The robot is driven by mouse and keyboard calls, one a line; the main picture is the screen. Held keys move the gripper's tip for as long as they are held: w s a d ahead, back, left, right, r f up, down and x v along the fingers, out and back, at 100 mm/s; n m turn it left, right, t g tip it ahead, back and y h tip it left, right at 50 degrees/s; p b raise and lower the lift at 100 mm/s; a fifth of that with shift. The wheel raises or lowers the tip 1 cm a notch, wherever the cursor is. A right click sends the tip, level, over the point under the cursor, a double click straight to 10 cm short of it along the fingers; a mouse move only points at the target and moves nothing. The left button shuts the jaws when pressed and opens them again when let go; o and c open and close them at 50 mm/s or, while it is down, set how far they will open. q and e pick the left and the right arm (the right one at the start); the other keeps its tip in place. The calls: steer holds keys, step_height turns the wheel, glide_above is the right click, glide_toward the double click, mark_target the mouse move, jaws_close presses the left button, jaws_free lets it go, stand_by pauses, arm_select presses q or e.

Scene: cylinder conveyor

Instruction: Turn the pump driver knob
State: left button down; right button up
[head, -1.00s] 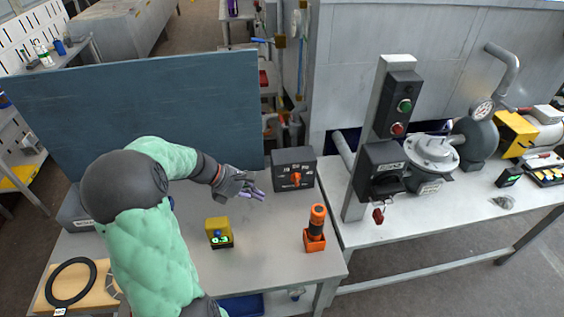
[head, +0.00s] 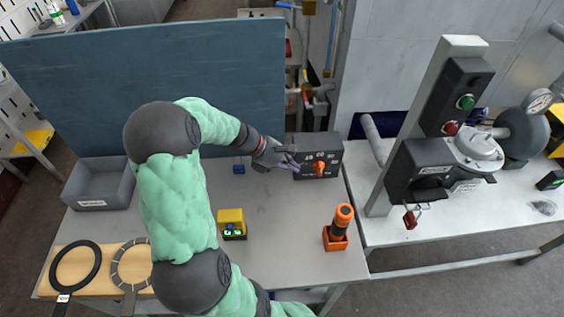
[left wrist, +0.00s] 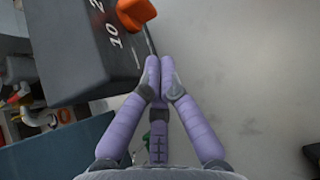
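The orange knob (head: 320,167) sits on the front of a dark box with white numbers (head: 331,148) at the back right of the grey table. My left gripper (head: 291,160) is just left of the knob, in front of the box's left part. In the left wrist view the knob (left wrist: 135,12) is at the top, beyond the purple fingertips (left wrist: 159,80), and part of the numbered face shows. The fingers are extended, two close together and a third apart, with nothing between them. They look clear of the knob. My right gripper is out of view.
An orange and black flashlight-like object (head: 340,225) stands front right. A small yellow block device (head: 231,218) sits mid-table. A grey bin (head: 97,190) is at left, and a blue panel (head: 150,85) stands behind. A switch post (head: 440,110) rises on the right bench.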

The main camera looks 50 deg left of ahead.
mark_target(321, 166)
arm_select(q)
steer(key=shift+w+d+f+b, duration=0.3)
steer(key=shift+w+d, duration=0.5)
steer(key=shift+w, duration=0.2)
steer(key=shift+w+d+f+b, duration=0.25)
steer(key=shift+w+d, duration=0.55)
steer(key=shift+w, duration=0.2)
steer(key=shift+w+d+r+p, duration=0.15)
steer(key=shift+r+p, duration=0.1)
steer(key=shift+p, duration=0.7)
steer(key=shift+w+d+g+p, duration=0.1)
steer(key=shift+g+p, duration=0.2)
steer(key=shift+p, duration=0.5)
steer(key=p, duration=0.3)
steer(key=g+y+p, duration=0.1)
steer(key=p, duration=0.3)
steer(key=shift+w+d+r+y+p, duration=0.25)
steer(key=shift+w+r+y+p, duration=0.05)
steer(key=shift+w+r, duration=0.1)
steer(key=shift+w+d+p, duration=0.1)
steer(key=shift+d+p, duration=0.05)
steer(key=shift+p, duration=1.05)
steer(key=shift+w+d+r+p, duration=0.15)
steer(key=shift+w+d+p, duration=0.25)
steer(key=shift+p, duration=0.6)
steer(key=shift+w, duration=0.1)
